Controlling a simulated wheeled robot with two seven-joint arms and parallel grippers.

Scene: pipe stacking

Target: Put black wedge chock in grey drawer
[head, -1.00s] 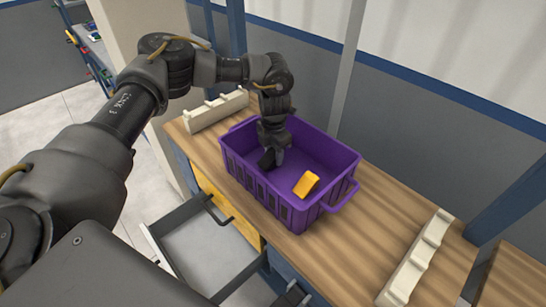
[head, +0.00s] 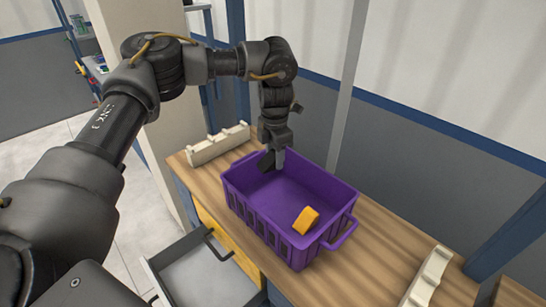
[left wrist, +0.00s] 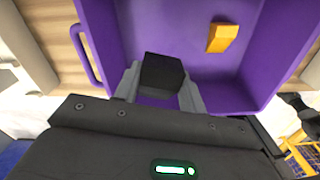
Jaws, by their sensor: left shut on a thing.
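My left gripper (head: 273,158) is shut on the black wedge chock (head: 267,161), above the left rear part of the purple crate. In the left wrist view the black wedge chock (left wrist: 161,73) sits between the two grey fingers of my left gripper (left wrist: 160,88). The grey drawer (head: 205,272) is pulled open below the tabletop, in front of the crate, and the part of its inside that shows is empty. My right gripper is not in view.
The purple crate (head: 250,210) stands on the wooden tabletop (head: 375,237) with a yellow block (head: 306,220) inside. It also shows in the left wrist view (left wrist: 222,38). Cream notched racks stand at the left (head: 218,144) and right (head: 428,278). A yellow drawer front (head: 228,237) is beside the open drawer.

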